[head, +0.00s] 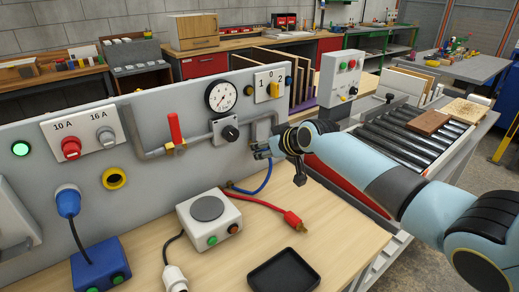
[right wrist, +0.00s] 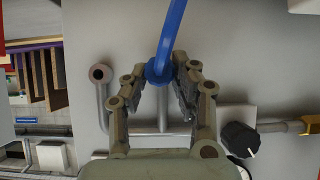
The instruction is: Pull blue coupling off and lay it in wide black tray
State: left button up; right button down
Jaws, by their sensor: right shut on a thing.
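The blue coupling (right wrist: 157,73) sits between the fingertips of my right gripper (right wrist: 160,78) in the right wrist view, with a blue hose (right wrist: 172,30) running from it. A grey pipe (right wrist: 162,108) lies in line with it between the fingers; I cannot tell whether the two still touch. In the head view my right gripper (head: 260,150) is at the panel, shut on the coupling and hiding it. The blue hose (head: 262,182) hangs below, down to the bench. The wide black tray (head: 283,272) lies empty at the bench's front. My left gripper is out of view.
A red hose with a red coupling (head: 294,221) lies on the bench behind the tray. A white box with a grey disc (head: 208,211) stands left of it. The panel carries a gauge (head: 221,95), a red-handled valve (head: 175,130) and a black knob (head: 230,133). Bare bench lies right of the tray.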

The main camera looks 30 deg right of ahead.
jog(key=shift+s, duration=0.2)
jog(key=shift+s+p, duration=0.15)
jog(key=shift+p, duration=0.15)
jog(key=shift+s+d+p, duration=0.1)
jog(key=shift+s+p, duration=0.55)
jog(key=shift+s, duration=0.5)
jog(key=s+p, duration=0.2)
jog(key=s, duration=0.2)
jog(key=shift+s+d, duration=0.15)
jog(key=shift+s, duration=0.1)
